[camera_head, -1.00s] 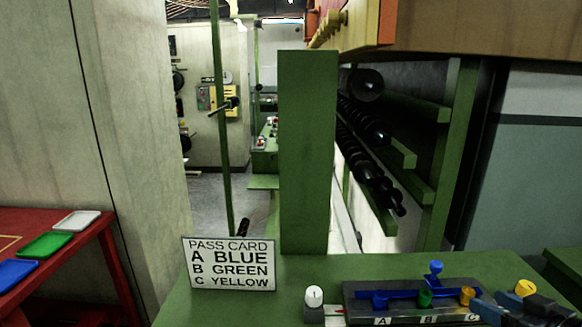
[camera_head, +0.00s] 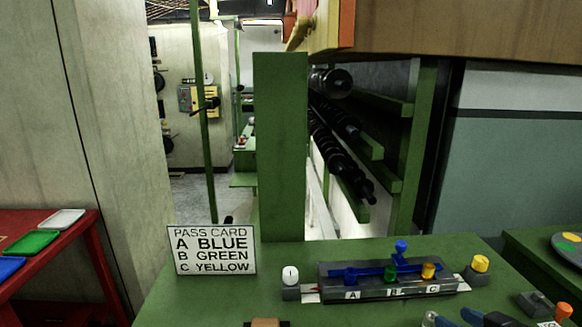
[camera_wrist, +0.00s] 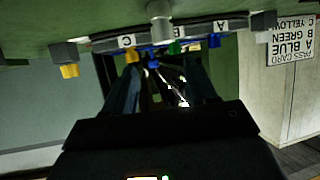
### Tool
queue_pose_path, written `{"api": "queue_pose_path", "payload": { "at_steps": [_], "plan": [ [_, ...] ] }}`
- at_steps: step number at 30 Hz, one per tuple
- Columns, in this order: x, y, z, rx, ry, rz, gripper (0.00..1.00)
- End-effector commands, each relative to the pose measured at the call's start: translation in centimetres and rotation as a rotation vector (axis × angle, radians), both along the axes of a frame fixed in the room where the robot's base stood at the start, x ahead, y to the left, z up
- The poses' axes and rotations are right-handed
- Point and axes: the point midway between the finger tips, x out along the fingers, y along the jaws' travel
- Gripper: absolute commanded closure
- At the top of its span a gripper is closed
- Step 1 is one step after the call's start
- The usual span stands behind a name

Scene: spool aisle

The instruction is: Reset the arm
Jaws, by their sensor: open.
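My gripper (camera_wrist: 160,90) shows in the wrist view with its two dark blue fingers spread apart and nothing between them. That view is upside down. In the head view, blue finger parts (camera_head: 474,316) show at the bottom edge, in front of the grey rail fixture (camera_head: 330,287) on the green bench. The fixture has slots marked A and C, a partly hidden middle label, and blue, green and yellow pieces along it. A blue knob (camera_head: 401,246) stands up behind it. The fixture also shows at the top of the wrist view (camera_wrist: 105,43).
A pass card (camera_head: 215,250) stands left on the green bench (camera_head: 200,300). A white knob (camera_head: 290,275) and a yellow knob (camera_head: 480,263) flank the fixture. A green post (camera_head: 282,150) rises behind. A red table (camera_head: 75,255) with coloured trays stands at far left.

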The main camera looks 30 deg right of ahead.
Motion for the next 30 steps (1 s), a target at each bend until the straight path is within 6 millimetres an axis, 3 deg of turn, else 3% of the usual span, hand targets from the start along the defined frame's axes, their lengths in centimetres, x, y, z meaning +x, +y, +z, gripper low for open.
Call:
{"api": "queue_pose_path", "payload": {
  "at_steps": [8, 14, 20, 24, 30],
  "plan": [
    [-1.7, 6.1, -2.7, -0.002, 0.033, -0.004, 0.43],
    [-4.9, 12.8, -3.6, -0.030, 0.030, 0.030, 0.43],
    [-9.0, 18.9, -2.2, -0.057, -0.015, 0.114, 0.43],
    [-12.1, 22.8, -0.2, -0.062, -0.063, 0.199, 0.43],
    [-15.5, 26.5, 3.0, -0.048, -0.130, 0.310, 0.43]
  ]
}}
